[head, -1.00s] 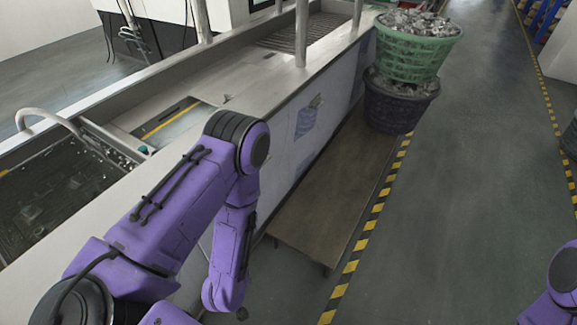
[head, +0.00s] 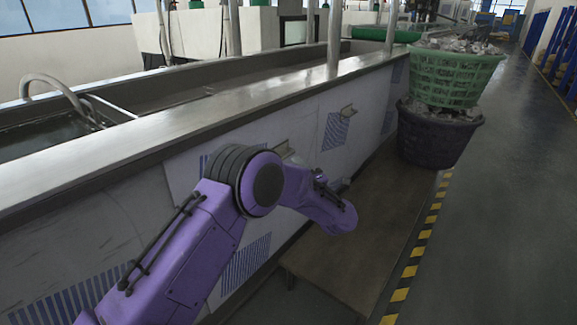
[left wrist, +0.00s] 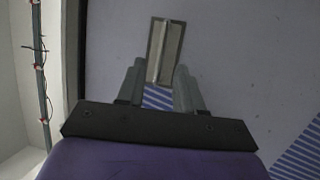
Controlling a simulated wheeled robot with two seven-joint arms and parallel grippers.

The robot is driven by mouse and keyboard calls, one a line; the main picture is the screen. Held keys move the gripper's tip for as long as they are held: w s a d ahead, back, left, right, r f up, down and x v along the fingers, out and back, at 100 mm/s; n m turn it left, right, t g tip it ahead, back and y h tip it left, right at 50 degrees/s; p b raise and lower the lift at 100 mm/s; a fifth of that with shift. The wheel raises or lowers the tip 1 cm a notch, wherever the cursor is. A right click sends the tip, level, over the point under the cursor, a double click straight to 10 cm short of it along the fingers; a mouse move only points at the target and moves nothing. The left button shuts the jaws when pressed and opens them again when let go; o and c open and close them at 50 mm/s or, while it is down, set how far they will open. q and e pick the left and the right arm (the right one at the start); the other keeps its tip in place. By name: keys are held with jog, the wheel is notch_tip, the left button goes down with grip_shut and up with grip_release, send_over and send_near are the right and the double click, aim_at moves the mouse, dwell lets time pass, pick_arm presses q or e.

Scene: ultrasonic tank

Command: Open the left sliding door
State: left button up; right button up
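The tank's white front (head: 305,125) carries pale panels with blue striped patches and small recessed handles. In the head view my arm hides the gripper. My right gripper is out of view.
A green basket (head: 452,78) of metal scraps stands on a dark basket (head: 438,135) at the right. A low wooden platform (head: 365,225) runs along the tank's foot. The floor beyond the yellow-black line (head: 421,250) is clear.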

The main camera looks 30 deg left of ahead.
pick_arm(q)
jog(key=x, duration=0.5)
jog(key=shift+w+a+b, duration=0.2)
jog(key=shift+a+b, duration=0.1)
jog(key=shift+b, duration=0.05)
grip_shut()
jog(key=shift+f, duration=0.1)
dwell(0.9)
